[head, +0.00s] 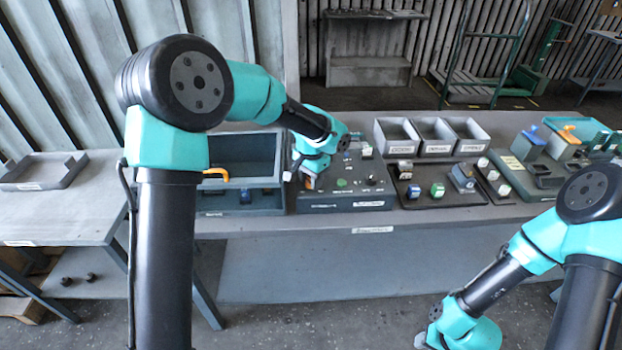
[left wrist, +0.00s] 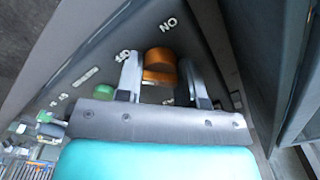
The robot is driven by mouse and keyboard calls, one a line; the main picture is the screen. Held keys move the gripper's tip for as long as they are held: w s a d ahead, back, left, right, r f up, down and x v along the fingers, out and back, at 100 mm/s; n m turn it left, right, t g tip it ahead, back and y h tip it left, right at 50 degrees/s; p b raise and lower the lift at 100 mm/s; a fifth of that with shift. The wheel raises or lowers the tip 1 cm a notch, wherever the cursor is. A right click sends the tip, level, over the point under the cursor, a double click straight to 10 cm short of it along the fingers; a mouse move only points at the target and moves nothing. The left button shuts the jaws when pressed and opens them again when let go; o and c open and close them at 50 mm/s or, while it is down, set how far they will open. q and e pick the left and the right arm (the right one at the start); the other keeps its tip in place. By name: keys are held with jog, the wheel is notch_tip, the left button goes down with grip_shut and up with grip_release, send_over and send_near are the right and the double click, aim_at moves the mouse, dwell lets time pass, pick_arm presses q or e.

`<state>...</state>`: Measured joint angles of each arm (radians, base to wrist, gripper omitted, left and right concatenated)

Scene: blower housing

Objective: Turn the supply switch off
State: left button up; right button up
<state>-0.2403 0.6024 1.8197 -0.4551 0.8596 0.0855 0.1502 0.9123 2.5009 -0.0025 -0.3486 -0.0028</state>
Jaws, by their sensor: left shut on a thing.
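The supply switch shows as an orange knob (left wrist: 160,62) in the left wrist view, on a dark sloped panel. An "ON" label is above it, and a smaller label, probably "OFF", is at its upper left. My left gripper (left wrist: 163,84) is shut on the knob, one finger on each side. In the head view, my left gripper (head: 298,174) reaches down to the left end of the control panel (head: 345,202), and a bit of orange (head: 310,183) shows beneath it. The knob's pointing direction is unclear. My right gripper (head: 428,340) hangs low at the bottom edge, its fingers barely visible.
A glass-fronted box (head: 240,165) with an orange handle (head: 216,173) stands just left of the panel. A green button (left wrist: 91,105) is near the knob. Three grey bins (head: 437,148) and a tray of small parts (head: 425,200) are to the right.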

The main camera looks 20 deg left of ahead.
dwell(0.3)
pick_arm(q)
jog(key=o, duration=0.9)
jog(key=shift+r, duration=0.1)
notch_tip(320, 180, up, 17)
jog(key=shift+r, duration=0.15)
dwell(0.5)
